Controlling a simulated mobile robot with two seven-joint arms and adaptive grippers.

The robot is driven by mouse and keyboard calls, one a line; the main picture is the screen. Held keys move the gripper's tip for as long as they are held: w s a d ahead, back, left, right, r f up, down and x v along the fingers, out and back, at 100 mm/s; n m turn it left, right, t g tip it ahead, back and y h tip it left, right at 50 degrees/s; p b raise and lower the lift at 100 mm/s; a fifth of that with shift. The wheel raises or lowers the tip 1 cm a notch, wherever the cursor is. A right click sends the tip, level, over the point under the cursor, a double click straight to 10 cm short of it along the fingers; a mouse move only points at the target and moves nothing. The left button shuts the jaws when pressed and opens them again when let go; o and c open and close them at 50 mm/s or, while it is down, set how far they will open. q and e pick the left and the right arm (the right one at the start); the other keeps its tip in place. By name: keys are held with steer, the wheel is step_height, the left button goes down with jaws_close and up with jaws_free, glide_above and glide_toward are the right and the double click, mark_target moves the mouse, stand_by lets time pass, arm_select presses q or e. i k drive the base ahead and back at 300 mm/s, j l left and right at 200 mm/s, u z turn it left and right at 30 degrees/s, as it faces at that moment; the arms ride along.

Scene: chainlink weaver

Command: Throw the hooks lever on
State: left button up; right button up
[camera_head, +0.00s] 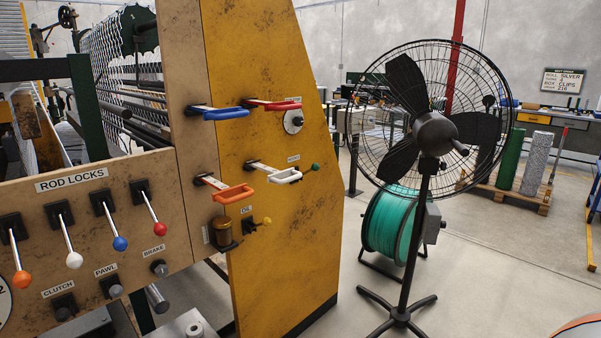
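The weaver's tan and yellow panels carry several loop-handled levers. A blue-handled lever (218,114) and a red-handled lever (272,105) are at the top. An orange-handled lever (234,194) and a white-handled lever (285,175) are lower. Small labels sit by them, too small to read, so I cannot tell which is the hooks lever or whether it is on. Under a ROD LOCKS label (72,180) stand knobbed levers with orange (22,279), white (74,261), blue (120,243) and red (160,229) knobs. Neither of my grippers is in view.
CLUTCH, PAWL and BRAKE knobs sit below the rod locks. A brass oil cup (222,232) juts out below the orange handle. A black pedestal fan (437,134) stands to the right, before a teal wire spool (390,222). Floor between panel and fan is clear.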

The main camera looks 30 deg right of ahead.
mark_target(316, 167)
steer(key=i+l+z, duration=0.2)
steer(key=l, duration=0.25)
steer(key=i+l+z, duration=0.15)
steer(key=l, duration=0.25)
steer(key=i+l+z, duration=0.2)
steer(key=i+l, duration=0.1)
steer(key=l, duration=0.1)
